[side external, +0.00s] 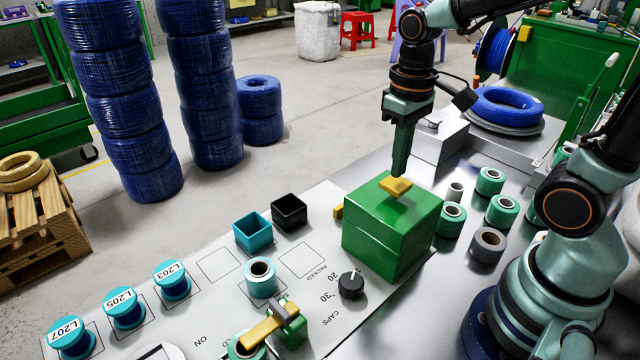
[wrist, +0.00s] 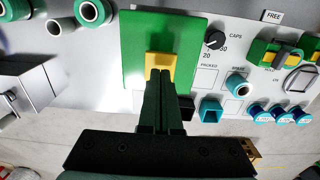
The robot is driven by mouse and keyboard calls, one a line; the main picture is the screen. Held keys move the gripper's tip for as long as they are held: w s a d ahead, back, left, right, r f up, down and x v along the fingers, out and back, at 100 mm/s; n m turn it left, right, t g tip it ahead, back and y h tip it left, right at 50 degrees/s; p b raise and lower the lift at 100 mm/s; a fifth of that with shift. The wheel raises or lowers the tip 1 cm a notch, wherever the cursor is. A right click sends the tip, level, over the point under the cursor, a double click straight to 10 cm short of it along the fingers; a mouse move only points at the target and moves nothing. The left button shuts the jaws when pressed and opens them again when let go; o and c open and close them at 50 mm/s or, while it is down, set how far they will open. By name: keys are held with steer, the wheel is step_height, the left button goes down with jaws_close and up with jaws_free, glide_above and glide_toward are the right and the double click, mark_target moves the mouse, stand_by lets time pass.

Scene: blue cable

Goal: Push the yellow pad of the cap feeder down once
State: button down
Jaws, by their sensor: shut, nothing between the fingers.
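The cap feeder is a green box (side external: 393,232) on the metal bench, right of the white panel; it also shows in the wrist view (wrist: 140,40). Its yellow pad (side external: 395,186) is on the top face and shows in the wrist view (wrist: 161,66). My gripper (side external: 400,172) is shut and empty, pointing down with its tips at the pad, in the wrist view (wrist: 161,78) too. The tips overlap the pad's far edge; I cannot tell whether they touch it. A small yellow piece (side external: 338,211) sticks out at the box's left side.
A black knob (side external: 351,285) marked 20 and 30 stands in front of the box. Teal (side external: 253,231) and black (side external: 289,213) bins stand to the left. Several green spools (side external: 490,181) and a grey ring (side external: 487,245) stand to the right.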

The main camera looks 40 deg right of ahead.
mark_target(396, 182)
steer(key=shift+f, duration=1.6)
steer(key=shift+r, duration=3.55)
steer(key=t, duration=0.1)
steer(key=r+t, duration=0.1)
steer(key=t, duration=0.1)
steer(key=shift+a+r, duration=0.15)
steer(key=shift+a+r+t, duration=0.1)
steer(key=shift+r+t, duration=0.1)
steer(key=shift+t, duration=0.45)
steer(key=shift+r+t, duration=0.2)
steer(key=shift+t, duration=0.45)
steer(key=c, duration=1.5)
jaws_free()
steer(key=shift+c, duration=0.2)
